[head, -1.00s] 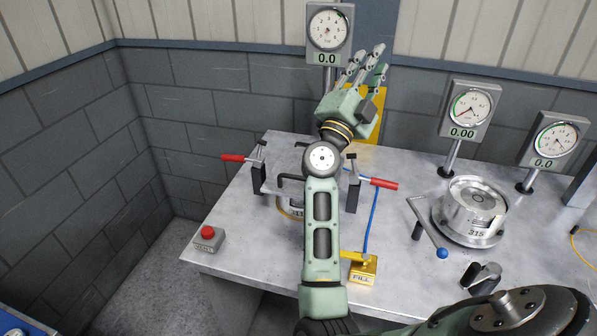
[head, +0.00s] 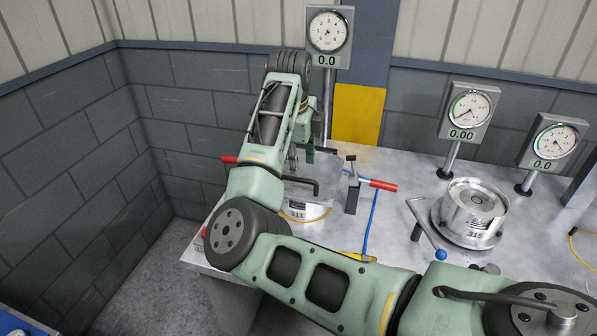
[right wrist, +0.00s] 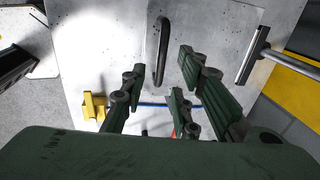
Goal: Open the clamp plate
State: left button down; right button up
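The clamp plate (head: 318,190) is a grey metal plate lying flat over a round clutch (head: 305,212) on the table, partly hidden by my right arm. Black bar handles (head: 300,182) stand on it. A red-handled toggle clamp (head: 380,185) stands at its right; another red handle (head: 229,159) shows at its left. My right gripper (head: 300,156) points down over the plate's back part. In the right wrist view its fingers (right wrist: 158,85) are spread with nothing between them, and a black handle (right wrist: 161,50) lies just ahead of them. My left gripper is not in view.
A gauge (head: 329,30) on a post stands behind the plate. A silver clutch (head: 474,205), a blue-knobbed lever (head: 440,254) and two more gauges (head: 468,112) stand to the right. A blue hose (head: 371,222) runs across the table. My right arm hides the table's front.

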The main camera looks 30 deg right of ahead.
aim_at(299, 180)
jog(key=shift+w+d+f+p, duration=0.15)
jog(key=shift+f+p, duration=0.1)
jog(key=shift+f, duration=0.65)
jog(key=shift+w+d+f+p, duration=0.1)
jog(key=shift+d+f+p, duration=0.1)
jog(key=shift+f, duration=0.65)
jog(key=shift+w+d+f+p, duration=0.15)
jog(key=shift+f+p, duration=0.1)
jog(key=shift+f, duration=0.65)
grip_shut()
